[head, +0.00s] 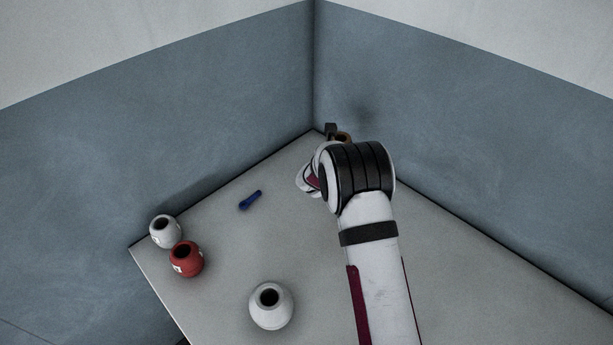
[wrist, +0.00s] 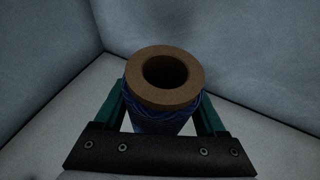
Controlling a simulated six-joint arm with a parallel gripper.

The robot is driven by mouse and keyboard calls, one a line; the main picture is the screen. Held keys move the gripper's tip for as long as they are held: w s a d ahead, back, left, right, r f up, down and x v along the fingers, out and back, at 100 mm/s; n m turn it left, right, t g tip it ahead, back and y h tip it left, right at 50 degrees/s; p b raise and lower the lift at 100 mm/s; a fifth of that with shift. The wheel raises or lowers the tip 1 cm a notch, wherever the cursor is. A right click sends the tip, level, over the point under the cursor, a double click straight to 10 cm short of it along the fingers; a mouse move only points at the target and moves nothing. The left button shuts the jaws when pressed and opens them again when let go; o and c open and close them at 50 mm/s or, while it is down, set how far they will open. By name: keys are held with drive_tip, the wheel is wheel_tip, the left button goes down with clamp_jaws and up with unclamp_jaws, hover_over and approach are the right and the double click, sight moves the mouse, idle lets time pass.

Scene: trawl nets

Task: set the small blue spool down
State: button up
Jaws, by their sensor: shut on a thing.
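The small blue spool (wrist: 160,118) fills the middle of the wrist view, with a brown top rim around a dark hole and blue thread wound below it. My gripper (wrist: 162,112) is shut on it, with a green finger on each side. The spool looks upright, but I cannot tell whether its base touches the table. In the head view my gripper (head: 337,133) is at the far corner of the table, mostly hidden behind my arm. Only a brown bit of the spool (head: 344,137) shows there.
A pale pot (head: 164,232) and a red pot (head: 187,260) stand at the table's left edge. A larger white pot (head: 270,312) stands at the front. A small dark blue object (head: 250,200) lies left of my arm. Walls meet behind the table (head: 225,255).

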drive_tip(key=w+a+f, duration=0.1)
drive_tip(key=a, duration=0.1)
drive_tip(key=w+a+f, duration=0.1)
drive_tip(key=a+f, duration=0.1)
drive_tip(key=a, duration=0.1)
drive_tip(key=w+a+f, duration=0.1)
drive_tip(key=a+f, duration=0.1)
drive_tip(key=a, duration=0.1)
drive_tip(key=shift+w+a+f, duration=0.1)
drive_tip(key=shift+w+f, duration=0.1)
drive_tip(key=shift+w, duration=0.1)
drive_tip(key=shift+a+f, duration=0.2)
drive_tip(key=shift+f, duration=1.95)
drive_tip(key=shift+f, duration=0.1)
drive_tip(key=o, duration=1.4)
